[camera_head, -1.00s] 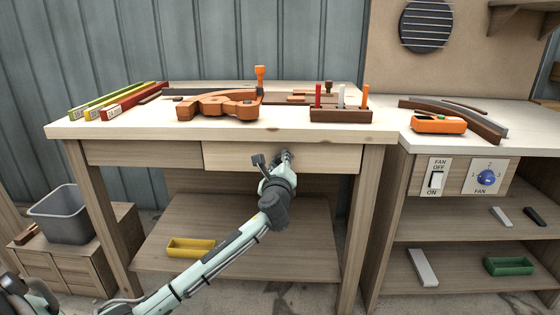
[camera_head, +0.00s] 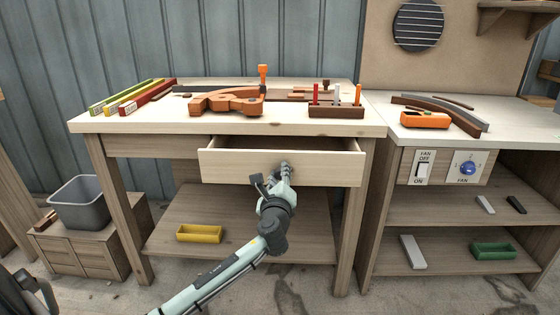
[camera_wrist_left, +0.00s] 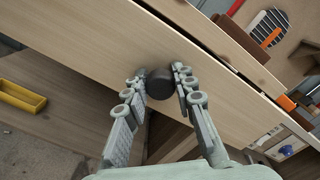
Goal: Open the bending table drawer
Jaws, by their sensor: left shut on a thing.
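The bending table (camera_head: 110,124) stands in the middle of the head view. Its wide wooden drawer (camera_head: 230,168) sticks out of the table front, and its dark inside shows over the front panel. In the left wrist view the drawer front (camera_wrist_left: 110,45) fills the upper middle, with a round dark knob (camera_wrist_left: 159,84). My left gripper (camera_head: 284,172) is at the drawer front. Its fingers (camera_wrist_left: 158,82) are shut on the knob, one on each side. My right gripper is not in view.
On the tabletop are an orange-brown bending form (camera_head: 225,102) and a tool holder (camera_head: 335,111). A yellow tray (camera_head: 199,234) lies on the shelf below. A cabinet with a fan switch (camera_head: 422,170) stands right, and a grey bin (camera_head: 80,205) left. Floor in front is clear.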

